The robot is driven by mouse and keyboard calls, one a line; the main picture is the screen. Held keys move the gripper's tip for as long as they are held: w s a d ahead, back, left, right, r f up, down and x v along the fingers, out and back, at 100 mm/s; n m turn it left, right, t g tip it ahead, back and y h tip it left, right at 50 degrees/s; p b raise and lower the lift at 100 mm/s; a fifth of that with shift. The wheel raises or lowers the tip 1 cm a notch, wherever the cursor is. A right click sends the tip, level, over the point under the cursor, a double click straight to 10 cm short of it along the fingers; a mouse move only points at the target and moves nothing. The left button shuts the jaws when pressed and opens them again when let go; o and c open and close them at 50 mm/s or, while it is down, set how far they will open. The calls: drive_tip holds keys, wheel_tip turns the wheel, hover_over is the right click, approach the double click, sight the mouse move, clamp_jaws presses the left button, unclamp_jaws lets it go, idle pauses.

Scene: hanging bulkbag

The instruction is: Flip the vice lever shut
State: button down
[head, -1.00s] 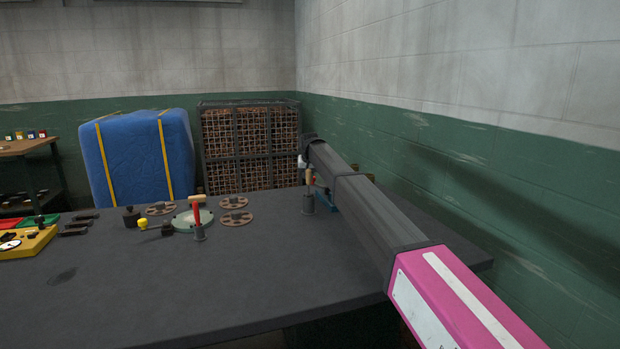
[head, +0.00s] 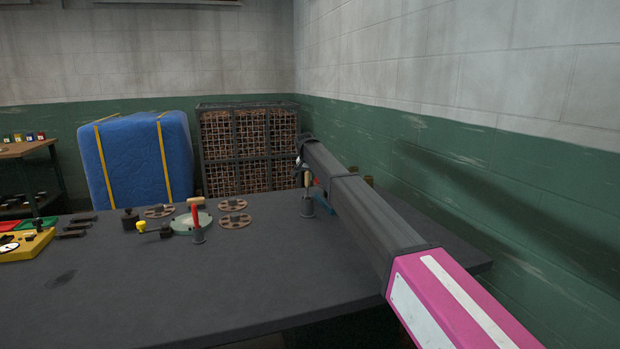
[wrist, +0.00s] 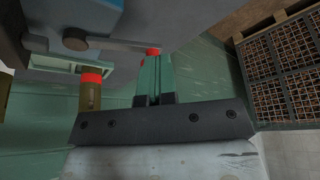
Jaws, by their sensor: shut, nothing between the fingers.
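The blue vice (head: 325,201) stands on the far right of the table, mostly hidden behind my arm in the head view. In the wrist view its blue body (wrist: 88,12) is at top left. A flat grey lever (wrist: 118,44) runs right from a dark round pivot bolt (wrist: 75,39) to a red end (wrist: 153,51). My gripper (wrist: 156,60) shows as green fingers, shut together and empty, with their tips right at the red end of the lever. I cannot tell whether they touch it.
A brass post with a red band (wrist: 90,90) stands left of my fingers. A red-handled tool (head: 197,218), several brown discs (head: 235,220) and a yellow tray (head: 28,244) are on the table (head: 200,300). The green wall is close on the right. The front of the table is clear.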

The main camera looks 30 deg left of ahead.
drive_tip(key=shift+w, duration=0.25)
drive_tip(key=shift+w+d, duration=0.1)
drive_tip(key=shift+w, duration=0.4)
drive_tip(key=shift+r, duration=0.15)
